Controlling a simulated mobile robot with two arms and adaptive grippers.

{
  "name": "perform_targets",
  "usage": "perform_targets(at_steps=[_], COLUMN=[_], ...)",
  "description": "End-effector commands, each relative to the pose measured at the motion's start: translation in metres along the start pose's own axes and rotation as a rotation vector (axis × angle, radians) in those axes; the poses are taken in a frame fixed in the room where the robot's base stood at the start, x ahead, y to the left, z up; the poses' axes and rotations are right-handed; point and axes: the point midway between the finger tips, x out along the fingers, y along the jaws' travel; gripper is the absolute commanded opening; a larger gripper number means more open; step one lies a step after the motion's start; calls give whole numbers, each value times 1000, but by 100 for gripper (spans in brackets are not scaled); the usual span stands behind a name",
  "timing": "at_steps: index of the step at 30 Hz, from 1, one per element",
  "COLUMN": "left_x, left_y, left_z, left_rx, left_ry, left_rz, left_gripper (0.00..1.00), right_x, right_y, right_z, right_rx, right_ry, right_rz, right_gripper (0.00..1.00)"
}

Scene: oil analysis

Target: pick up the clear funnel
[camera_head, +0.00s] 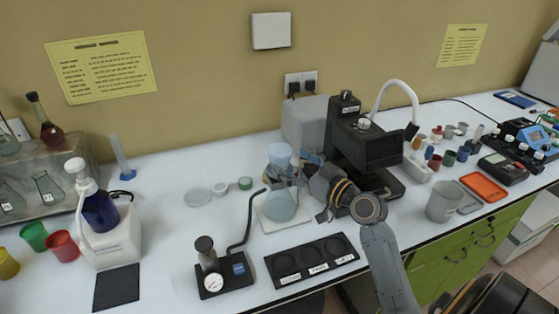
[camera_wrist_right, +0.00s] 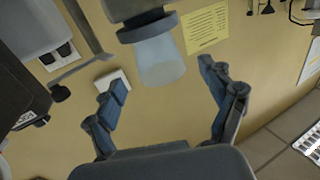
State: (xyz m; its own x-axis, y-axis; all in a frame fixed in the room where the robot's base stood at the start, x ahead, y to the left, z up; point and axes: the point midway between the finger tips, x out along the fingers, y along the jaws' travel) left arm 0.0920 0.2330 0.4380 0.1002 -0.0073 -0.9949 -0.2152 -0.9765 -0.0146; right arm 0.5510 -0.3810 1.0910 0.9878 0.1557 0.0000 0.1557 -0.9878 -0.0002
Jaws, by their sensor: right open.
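The clear funnel (camera_head: 280,156) is a pale blue, see-through cup. It stands upright on top of a glass flask (camera_head: 281,206), with a dark grey collar (camera_head: 283,176) between them. My right gripper (camera_head: 308,184) is open just to the right of the funnel and flask, its fingers pointing left towards them. In the right wrist view, the funnel (camera_wrist_right: 160,62) appears upside down, ahead of and between the two spread fingers (camera_wrist_right: 154,74). No finger visibly touches it. My left gripper is out of the head view.
A black microscope-like instrument (camera_head: 370,145) stands close behind my right arm. A black three-well tray (camera_head: 312,259) and a gauge stand (camera_head: 212,270) lie in front. Round clear dishes (camera_head: 198,196) lie left of the flask. A grey mug (camera_head: 443,200) stands at right.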

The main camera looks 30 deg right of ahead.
Motion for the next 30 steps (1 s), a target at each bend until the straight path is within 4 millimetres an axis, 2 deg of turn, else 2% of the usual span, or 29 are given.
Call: perform_targets(at_steps=[1,3,6,9,14,19,27,30], left_x=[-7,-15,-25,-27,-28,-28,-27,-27], left_y=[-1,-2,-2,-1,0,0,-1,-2], left_z=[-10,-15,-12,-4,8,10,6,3], left_rx=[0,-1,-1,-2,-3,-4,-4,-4], left_ry=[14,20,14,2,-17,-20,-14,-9], left_rz=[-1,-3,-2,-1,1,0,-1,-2], left_gripper=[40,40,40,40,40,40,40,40], right_x=[6,16,31,43,50,49,49,49], right_y=[0,0,0,1,0,0,0,0], right_z=[-5,-9,-12,-8,-5,-5,-5,-5], right_rx=[2,4,5,3,-1,-1,0,0], right_ry=[2,2,1,1,0,0,0,0], right_rz=[-1,-1,-1,-1,-1,-1,-1,-1], right_gripper=[83,83,83,83,83,83,28,26])
